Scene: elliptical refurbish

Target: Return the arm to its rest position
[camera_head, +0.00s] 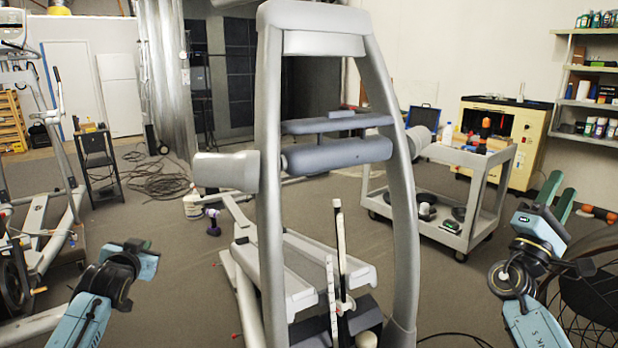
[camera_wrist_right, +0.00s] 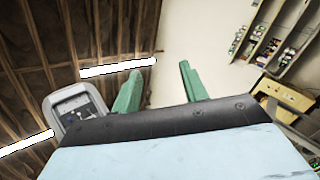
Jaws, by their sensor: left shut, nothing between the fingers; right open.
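My right gripper (camera_head: 561,184) is raised at the right side of the head view, pointing up, its two green fingers apart with nothing between them. It also shows in the right wrist view (camera_wrist_right: 158,78), fingers spread and empty. My left gripper (camera_head: 138,244) is at the lower left of the head view; only a little dark green shows past its wrist, and it is shut and holds nothing. The grey elliptical machine frame (camera_head: 270,200) stands upright between my two arms. Neither gripper touches it.
A grey cart (camera_head: 485,160) stands behind my right arm, with a yellow cabinet (camera_head: 535,122) and shelves (camera_head: 590,138) beyond. A dark wire chair (camera_head: 590,300) is close to my right arm. Another exercise machine (camera_head: 55,215) is at left. Floor between is partly clear.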

